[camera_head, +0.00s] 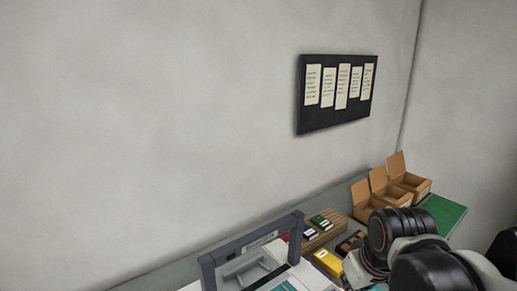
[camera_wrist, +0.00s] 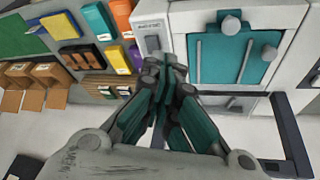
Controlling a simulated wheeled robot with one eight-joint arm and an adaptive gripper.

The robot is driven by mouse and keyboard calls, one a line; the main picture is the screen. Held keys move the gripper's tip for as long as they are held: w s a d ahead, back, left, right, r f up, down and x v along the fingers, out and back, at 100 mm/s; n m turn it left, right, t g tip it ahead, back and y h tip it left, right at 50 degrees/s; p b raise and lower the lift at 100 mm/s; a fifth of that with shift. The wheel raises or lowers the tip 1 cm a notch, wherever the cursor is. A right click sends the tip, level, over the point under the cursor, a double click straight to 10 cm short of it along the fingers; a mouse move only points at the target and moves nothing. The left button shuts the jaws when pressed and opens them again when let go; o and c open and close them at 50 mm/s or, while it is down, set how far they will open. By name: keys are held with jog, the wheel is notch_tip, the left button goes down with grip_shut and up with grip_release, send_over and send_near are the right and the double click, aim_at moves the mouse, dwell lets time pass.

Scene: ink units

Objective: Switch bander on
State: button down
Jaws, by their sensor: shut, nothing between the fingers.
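The bander appears to be the white machine with a dark grey arch (camera_head: 252,238) at the bottom of the head view, partly cut off by the frame. In the wrist view I see a white machine with a teal plate (camera_wrist: 222,60) and a dark grey frame. To its left is a small white box (camera_wrist: 149,22) with a dark label and a grey knob or button (camera_wrist: 152,43) on its face. My gripper (camera_wrist: 170,70) is shut and empty, its tips just below and right of that knob in the picture. I cannot tell whether they touch anything.
Open cardboard boxes (camera_head: 405,183) and a green mat (camera_head: 443,213) lie at the right end of the bench. A wooden rack (camera_head: 327,229) and a yellow block (camera_head: 327,262) stand near the machine. My arm covers part of the bench. A dark notice board (camera_head: 336,93) hangs on the wall.

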jog(key=s+f+m+t+b, duration=0.2)
jog(key=s+b, duration=0.2)
jog(key=s, duration=0.2)
jog(key=shift+f+m+t, duration=0.3)
